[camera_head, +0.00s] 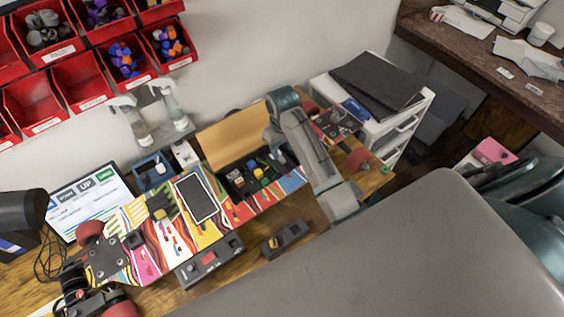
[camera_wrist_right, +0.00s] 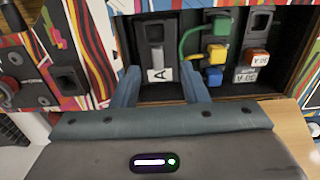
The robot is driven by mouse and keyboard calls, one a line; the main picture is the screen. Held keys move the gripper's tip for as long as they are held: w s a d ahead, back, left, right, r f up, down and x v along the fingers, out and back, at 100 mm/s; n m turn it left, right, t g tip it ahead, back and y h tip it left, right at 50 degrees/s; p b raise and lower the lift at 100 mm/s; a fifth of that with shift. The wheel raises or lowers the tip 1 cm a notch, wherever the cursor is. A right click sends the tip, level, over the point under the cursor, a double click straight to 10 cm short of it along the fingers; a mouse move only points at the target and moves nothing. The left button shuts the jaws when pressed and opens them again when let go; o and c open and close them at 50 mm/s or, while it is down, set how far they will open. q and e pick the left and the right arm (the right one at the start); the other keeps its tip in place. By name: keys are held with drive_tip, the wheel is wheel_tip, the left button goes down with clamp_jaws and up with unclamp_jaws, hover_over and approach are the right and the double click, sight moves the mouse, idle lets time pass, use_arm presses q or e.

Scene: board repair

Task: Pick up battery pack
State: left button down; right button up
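A dark block with a white label marked "A" (camera_wrist_right: 157,72), which looks like the battery pack, sits in the open compartment of the colorful skateboard deck (camera_head: 225,211). My right gripper (camera_wrist_right: 161,86) is open, with one finger on each side of the block's near end. I cannot tell whether the fingers touch it. In the head view, my right gripper (camera_head: 270,137) reaches over the far side of the compartment, and its fingertips are hard to make out. My left gripper is not in view.
A phone-like black panel (camera_head: 197,197) lies on the deck. A dark box (camera_head: 209,259) and another device (camera_head: 286,239) lie in front. Spray bottles (camera_head: 171,107) stand behind.

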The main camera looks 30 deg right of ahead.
sight(282, 158)
drive_tip(key=shift+f, duration=0.3)
drive_tip(key=f+p, duration=0.1)
drive_tip(key=f, duration=0.1)
drive_tip(key=w+f+p, duration=0.1)
drive_tip(key=f, duration=0.1)
drive_tip(key=shift+d+f+p, duration=0.1)
drive_tip(key=shift+d+p, duration=0.05)
drive_tip(key=shift+p, duration=0.15)
drive_tip(key=shift+s+f, duration=0.1)
drive_tip(key=shift+f, duration=0.5)
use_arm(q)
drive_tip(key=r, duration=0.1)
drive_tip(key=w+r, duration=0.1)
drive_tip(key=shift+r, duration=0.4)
use_arm(e)
clamp_jaws()
